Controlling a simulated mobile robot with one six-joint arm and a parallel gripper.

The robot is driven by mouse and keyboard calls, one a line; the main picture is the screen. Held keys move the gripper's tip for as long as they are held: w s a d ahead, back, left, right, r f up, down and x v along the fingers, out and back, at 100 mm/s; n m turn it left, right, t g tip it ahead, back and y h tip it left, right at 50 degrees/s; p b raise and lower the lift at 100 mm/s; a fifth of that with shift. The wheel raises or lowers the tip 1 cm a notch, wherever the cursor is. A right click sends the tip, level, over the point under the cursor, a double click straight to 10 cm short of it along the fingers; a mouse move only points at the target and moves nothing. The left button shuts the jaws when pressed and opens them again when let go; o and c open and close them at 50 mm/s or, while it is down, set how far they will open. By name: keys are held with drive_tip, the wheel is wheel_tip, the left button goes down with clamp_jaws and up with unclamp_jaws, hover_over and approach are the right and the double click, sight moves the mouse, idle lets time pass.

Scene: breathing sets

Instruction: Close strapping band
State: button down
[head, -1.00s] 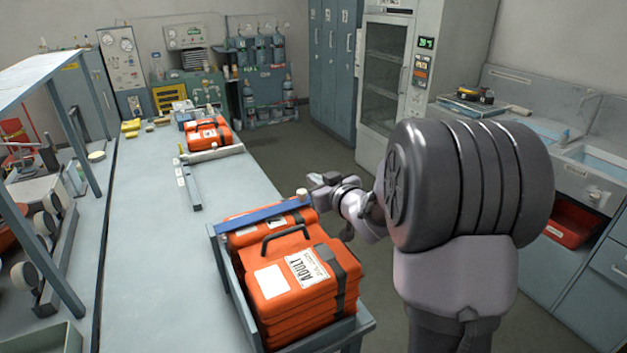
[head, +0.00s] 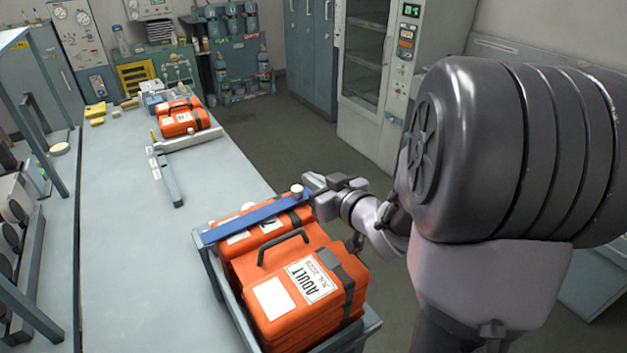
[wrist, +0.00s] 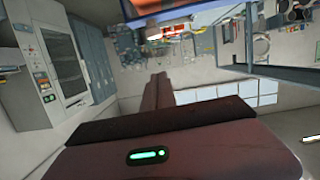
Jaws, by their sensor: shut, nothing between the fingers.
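The blue strapping band (head: 247,219) lies across the far end of a grey crate (head: 235,303), over the rear orange case. Its right end has a pale knob (head: 297,190). Orange cases marked ADULT (head: 290,290) fill the crate. In the head view my gripper (head: 309,184) is at the band's right end, close beside the knob; I cannot tell whether it touches. The wrist view shows the fingers (wrist: 158,88) together with nothing between them. A blue strip (wrist: 178,15) at the top of that view may be the band.
The crate stands at the right edge of a long grey bench (head: 120,240). Farther back are another set of orange cases (head: 184,118) and a grey bracket (head: 167,178). Shelving stands at left. A glass-door cabinet (head: 372,75) stands behind open floor.

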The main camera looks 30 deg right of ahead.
drive_tip(key=w+f+b, duration=0.2)
drive_tip(key=w+f, duration=0.2)
drive_tip(key=shift+w+f, duration=0.35)
drive_tip(key=shift+w, duration=0.05)
drive_tip(key=shift+f, duration=0.35)
